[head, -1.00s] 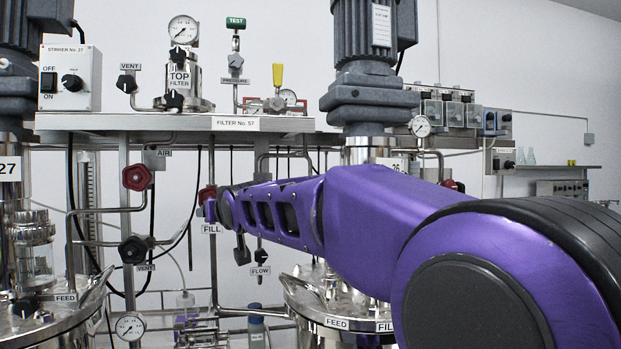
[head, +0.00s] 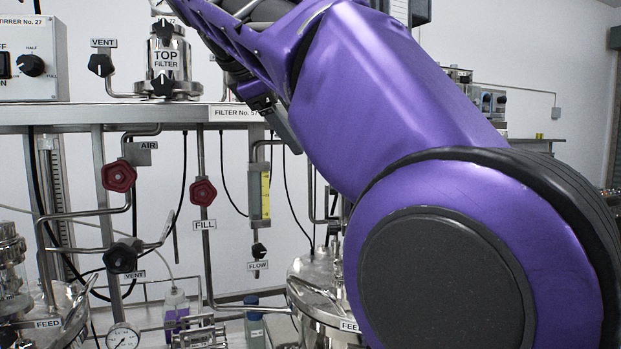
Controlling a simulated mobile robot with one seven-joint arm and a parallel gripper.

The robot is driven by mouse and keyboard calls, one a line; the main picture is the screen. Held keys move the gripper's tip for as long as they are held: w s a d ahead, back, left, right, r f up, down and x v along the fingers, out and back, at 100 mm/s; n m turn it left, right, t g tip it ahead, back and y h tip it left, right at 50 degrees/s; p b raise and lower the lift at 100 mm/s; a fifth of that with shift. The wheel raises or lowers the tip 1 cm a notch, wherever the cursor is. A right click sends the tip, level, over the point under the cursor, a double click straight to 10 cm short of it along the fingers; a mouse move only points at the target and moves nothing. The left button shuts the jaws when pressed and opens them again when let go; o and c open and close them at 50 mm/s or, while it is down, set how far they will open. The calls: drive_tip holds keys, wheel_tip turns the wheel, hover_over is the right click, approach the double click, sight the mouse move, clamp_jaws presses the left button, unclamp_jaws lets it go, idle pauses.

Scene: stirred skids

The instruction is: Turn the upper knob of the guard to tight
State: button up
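No part is labelled guard. A steel housing labelled TOP FILTER (head: 181,60) stands on the shelf at the upper left in the head view. It has a black upper knob (head: 162,28) and a black lower knob (head: 162,84). No tight or loose mark can be read at either knob. My purple arm rises from the lower right and leans up and left, passing close to the right of the housing and leaving the top edge. I cannot make out my gripper's fingers; they do not show.
The shelf edge (head: 90,117) runs below the housing. A VENT knob (head: 100,65) and the stirrer box (head: 35,88) are to its left. Red AIR (head: 118,176) and FILL (head: 203,192) valves hang below among pipes. A steel vessel (head: 318,285) stands lower right, partly behind my arm.

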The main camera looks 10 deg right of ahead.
drive_tip(key=x, duration=1.7)
drive_tip(key=shift+d+f, duration=0.1)
drive_tip(key=shift+d, duration=0.05)
clamp_jaws()
